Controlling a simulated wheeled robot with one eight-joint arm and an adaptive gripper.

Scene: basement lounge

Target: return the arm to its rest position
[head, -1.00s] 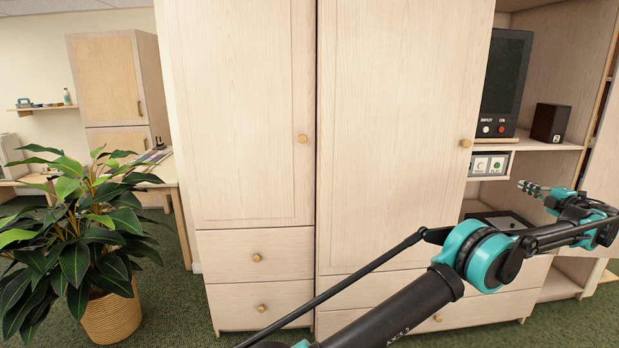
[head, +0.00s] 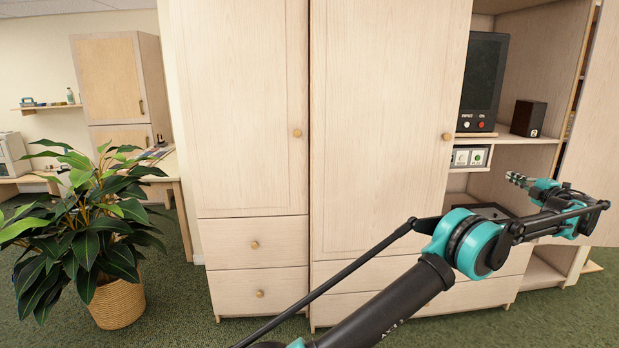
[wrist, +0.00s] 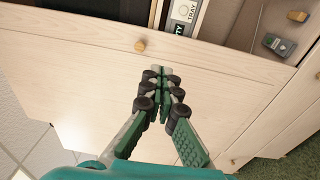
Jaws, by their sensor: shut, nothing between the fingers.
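My gripper (head: 516,179) is at the right of the head view, in front of the open part of the light wood cabinet (head: 385,120). My teal and black arm reaches out to it from the bottom of the view. In the wrist view, my gripper (wrist: 160,72) has its green-padded fingers together, with nothing between them. The fingers are apart from the pale wood front behind them, below a round wooden knob (wrist: 140,45).
The open cabinet bay holds a dark screen (head: 482,80) and a small black box (head: 527,118). An open cabinet door (head: 592,150) stands close on the right of my gripper. A potted plant (head: 118,305) stands at left on green carpet. A tray label (wrist: 186,12) shows in the wrist view.

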